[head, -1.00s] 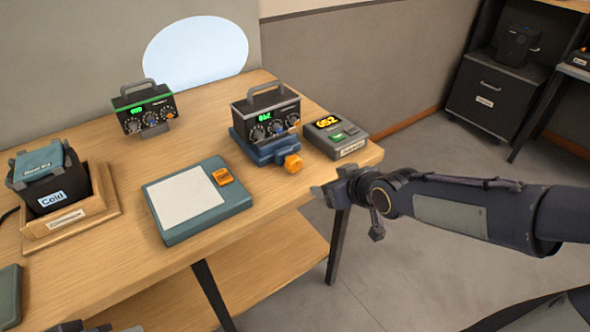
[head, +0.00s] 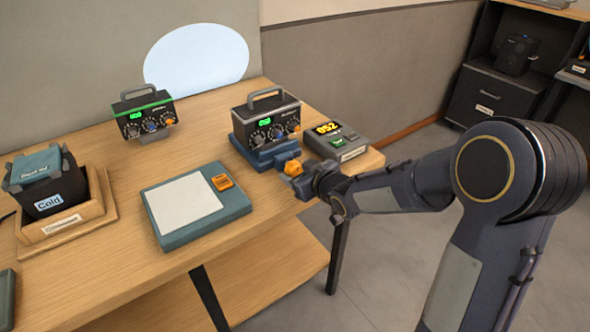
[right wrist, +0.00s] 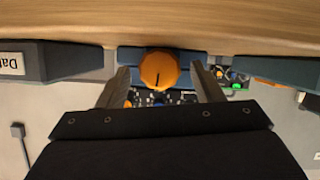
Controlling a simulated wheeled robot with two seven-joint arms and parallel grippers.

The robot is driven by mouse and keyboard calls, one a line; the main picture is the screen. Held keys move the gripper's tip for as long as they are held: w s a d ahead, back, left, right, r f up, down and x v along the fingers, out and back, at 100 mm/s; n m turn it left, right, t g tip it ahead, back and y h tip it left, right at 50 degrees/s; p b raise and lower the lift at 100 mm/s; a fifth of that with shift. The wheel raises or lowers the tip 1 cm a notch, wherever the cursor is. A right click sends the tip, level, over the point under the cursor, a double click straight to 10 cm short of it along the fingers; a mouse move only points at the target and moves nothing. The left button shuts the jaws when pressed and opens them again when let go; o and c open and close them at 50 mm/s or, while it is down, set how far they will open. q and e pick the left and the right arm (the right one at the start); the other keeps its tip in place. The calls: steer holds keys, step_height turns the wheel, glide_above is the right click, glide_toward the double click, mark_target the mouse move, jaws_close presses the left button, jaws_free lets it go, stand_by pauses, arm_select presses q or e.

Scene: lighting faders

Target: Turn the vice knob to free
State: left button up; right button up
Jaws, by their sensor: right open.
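The orange vice knob (head: 293,168) is on the front of the blue vice (head: 258,152), near the table's front right edge. The vice holds a grey box with a handle (head: 266,118) and a green display. My right gripper (head: 302,180) is right at the knob, coming from the front right. In the right wrist view the knob (right wrist: 158,71) shows a dark mark on its face and lies between the two open fingers (right wrist: 163,88), with gaps on both sides. My left gripper is not in view.
A grey device with a yellow display (head: 337,139) stands right of the vice, close to my right gripper. A teal pad with an orange button (head: 196,204) lies left. A second box (head: 144,116) and a wooden tray (head: 65,222) stand farther left.

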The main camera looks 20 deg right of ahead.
steer(key=shift+x, duration=1)
steer(key=shift+c, duration=0.2)
steer(key=c, duration=0.9)
steer(key=b, duration=0.2)
steer(key=shift+a+f+n+b, duration=0.1)
steer(key=shift+f+n+b, duration=0.2)
steer(key=shift+n, duration=0.1)
steer(key=shift+r+h+b, duration=0.2)
steer(key=shift+h+b, duration=0.1)
